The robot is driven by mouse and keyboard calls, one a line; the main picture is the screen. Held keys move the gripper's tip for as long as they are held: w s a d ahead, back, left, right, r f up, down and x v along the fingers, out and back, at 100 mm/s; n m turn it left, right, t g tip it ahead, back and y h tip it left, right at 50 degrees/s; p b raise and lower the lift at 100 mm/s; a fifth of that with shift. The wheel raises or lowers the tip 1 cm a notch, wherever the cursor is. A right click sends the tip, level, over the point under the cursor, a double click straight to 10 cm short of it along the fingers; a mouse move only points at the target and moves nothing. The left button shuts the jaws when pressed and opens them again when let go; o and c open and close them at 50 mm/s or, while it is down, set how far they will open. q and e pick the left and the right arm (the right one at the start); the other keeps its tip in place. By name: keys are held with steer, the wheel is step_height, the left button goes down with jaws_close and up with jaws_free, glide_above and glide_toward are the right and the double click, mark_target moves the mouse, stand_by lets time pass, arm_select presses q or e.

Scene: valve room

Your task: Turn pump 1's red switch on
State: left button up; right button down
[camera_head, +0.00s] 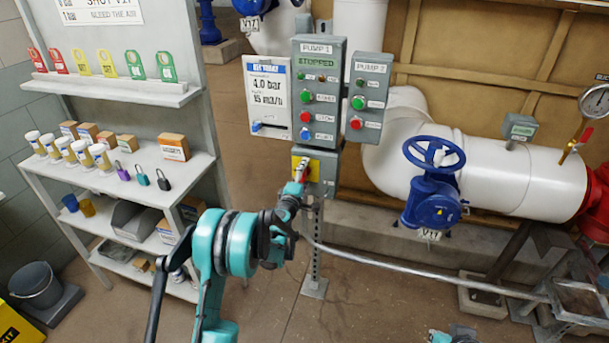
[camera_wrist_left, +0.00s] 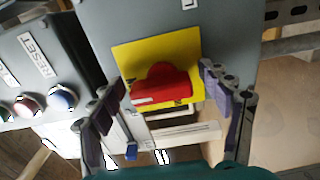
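Pump 1's red switch (camera_head: 302,168) sits on a yellow plate on a grey box below the pump 1 panel (camera_head: 319,88), which reads STOPPED. In the left wrist view the red switch handle (camera_wrist_left: 161,84) lies across the yellow plate (camera_wrist_left: 187,48). My left gripper (camera_head: 295,189) is at the switch in the head view and partly covers it. In the left wrist view my left gripper (camera_wrist_left: 163,78) is open, one finger to each side of the handle; I cannot tell whether either touches it.
A blue valve wheel (camera_head: 434,155) is to the right on a white pipe. Shelves (camera_head: 130,175) with bottles and padlocks stand at left. A low metal rail (camera_head: 420,272) crosses the front.

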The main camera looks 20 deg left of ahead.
arm_select(q)
steer(key=shift+s, duration=0.1)
steer(key=s, duration=1.2)
steer(key=shift+a, duration=0.25)
steer(key=shift+w, duration=0.1)
steer(key=s+d+r+m+g+h, duration=0.45)
steer(key=s+d+r+m, duration=0.45)
steer(key=s+d+m, duration=0.3)
steer(key=s+a+f+m+g+y, duration=0.1)
steer(key=s+a+f+g, duration=0.1)
steer(key=s, duration=0.6)
steer(key=s+a+f+m+g+y, duration=0.2)
steer(key=s, duration=0.6)
steer(key=s+a+f+m+g+y, duration=0.2)
steer(key=s+f, duration=0.1)
steer(key=s, duration=0.5)
steer(key=shift+s+a, duration=0.15)
steer(key=shift+s, duration=0.25)
